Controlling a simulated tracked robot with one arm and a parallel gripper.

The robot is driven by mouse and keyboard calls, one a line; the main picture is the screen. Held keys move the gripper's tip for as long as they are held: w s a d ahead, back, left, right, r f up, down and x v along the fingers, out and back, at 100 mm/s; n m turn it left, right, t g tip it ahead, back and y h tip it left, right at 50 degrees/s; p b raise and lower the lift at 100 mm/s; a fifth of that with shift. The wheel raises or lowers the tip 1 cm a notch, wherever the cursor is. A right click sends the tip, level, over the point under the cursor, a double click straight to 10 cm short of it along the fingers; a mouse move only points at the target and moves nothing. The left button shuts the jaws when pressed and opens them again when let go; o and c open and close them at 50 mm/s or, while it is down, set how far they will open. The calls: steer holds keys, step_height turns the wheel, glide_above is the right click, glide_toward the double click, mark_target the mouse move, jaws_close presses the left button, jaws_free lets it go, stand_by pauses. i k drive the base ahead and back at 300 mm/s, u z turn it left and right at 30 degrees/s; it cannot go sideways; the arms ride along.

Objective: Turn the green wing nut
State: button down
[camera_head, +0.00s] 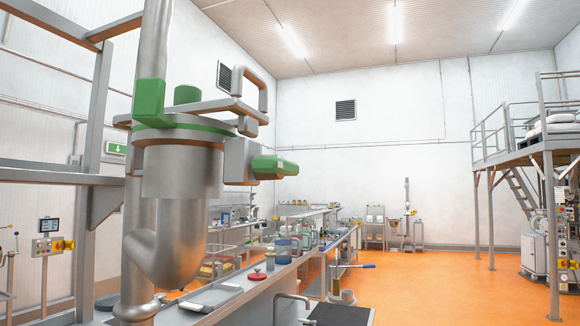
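No green wing nut can be made out for certain in the head camera view. A large steel vessel (182,172) with a rounded lower end stands close on the left. It carries several green parts: a block (149,102) on its upper left, a short cylinder (187,95) on top, a ring under the lid, and a rounded green cylinder (275,167) sticking out to the right from a grey box (238,160). Whether any small nut sits among them is too small to tell. My gripper does not show in this view.
A long steel bench (215,298) with jars, trays and a red-lidded item (257,274) runs back from the lower left. Grey frame beams (100,130) stand at left. A raised platform with stairs (515,165) stands at right. Orange floor (440,275) is clear at centre right.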

mark_target(263, 167)
steer(key=u, duration=1.75)
steer(key=k, duration=0.85)
steer(key=z, duration=1.35)
steer(key=i, duration=1)
